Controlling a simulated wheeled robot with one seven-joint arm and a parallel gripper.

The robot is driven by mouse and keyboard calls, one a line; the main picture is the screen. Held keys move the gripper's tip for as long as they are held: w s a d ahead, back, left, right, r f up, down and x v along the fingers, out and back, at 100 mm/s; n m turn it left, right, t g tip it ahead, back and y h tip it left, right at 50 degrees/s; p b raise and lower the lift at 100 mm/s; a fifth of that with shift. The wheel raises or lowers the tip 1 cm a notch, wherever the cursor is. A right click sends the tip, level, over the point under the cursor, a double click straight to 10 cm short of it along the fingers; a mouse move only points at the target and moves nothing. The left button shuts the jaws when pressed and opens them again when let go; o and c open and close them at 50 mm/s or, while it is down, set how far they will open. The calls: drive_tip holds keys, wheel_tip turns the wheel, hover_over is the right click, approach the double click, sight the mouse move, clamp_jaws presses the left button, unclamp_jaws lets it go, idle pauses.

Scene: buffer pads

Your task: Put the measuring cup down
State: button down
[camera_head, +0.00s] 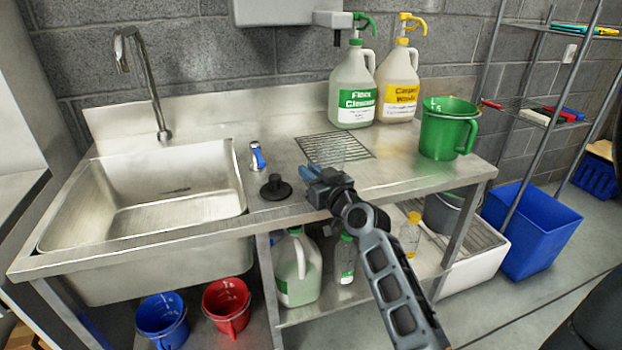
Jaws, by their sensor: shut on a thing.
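My gripper (312,172) is over the front part of the steel counter (400,180), just in front of the drain grate. Its blue fingertips point away from me and are shut on the measuring cup (328,152). The cup is clear and shows only faintly against the grate behind it. Its lower part is hidden by my gripper, and I cannot tell whether its base touches the counter.
A green jug (449,130) stands right of the drain grate (350,146). Two spray-pump bottles, one green-labelled (353,95) and one yellow-labelled (399,88), stand behind.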

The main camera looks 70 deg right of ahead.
drive_tip(key=shift+f, duration=0.7)
drive_tip(key=shift+f, duration=0.15)
drive_tip(key=c, duration=1.1)
unclamp_jaws()
drive_tip(key=shift+r, duration=0.25)
drive_tip(key=shift+b+v, duration=1.45)
drive_tip(key=shift+v, duration=4.6)
